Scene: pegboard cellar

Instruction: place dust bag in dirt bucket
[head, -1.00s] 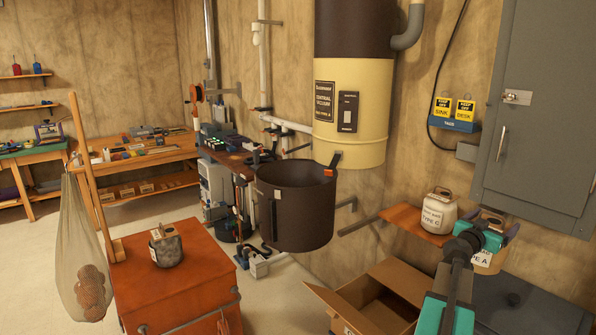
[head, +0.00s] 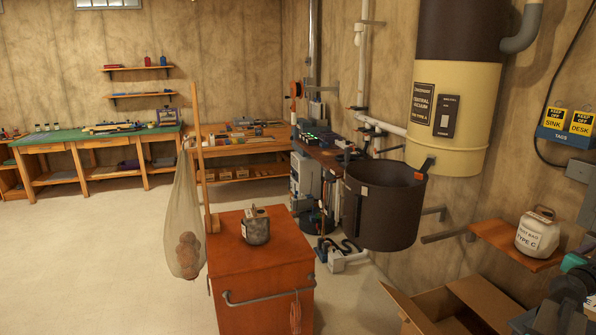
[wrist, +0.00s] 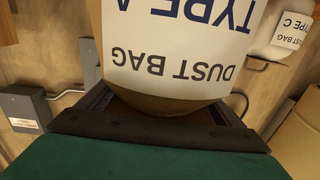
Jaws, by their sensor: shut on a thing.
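The dust bag marked TYPE A (wrist: 180,55) fills the top middle of the wrist view, its white label upside down. My gripper (wrist: 165,112) is shut on it. In the head view my gripper and arm are cut off at the right edge, and the held bag cannot be made out there. The dirt bucket (head: 382,212) is a dark, open-topped bucket below the cream and brown central vacuum (head: 455,110), left of my arm and well apart from it. Its inside bottom is hidden.
A TYPE C dust bag (head: 537,235) stands on a wooden wall shelf (head: 500,238); it also shows in the wrist view (wrist: 292,28). An open cardboard box (head: 455,305) lies below. An orange cabinet (head: 260,268) bears a small grey container (head: 255,230). Open floor lies left.

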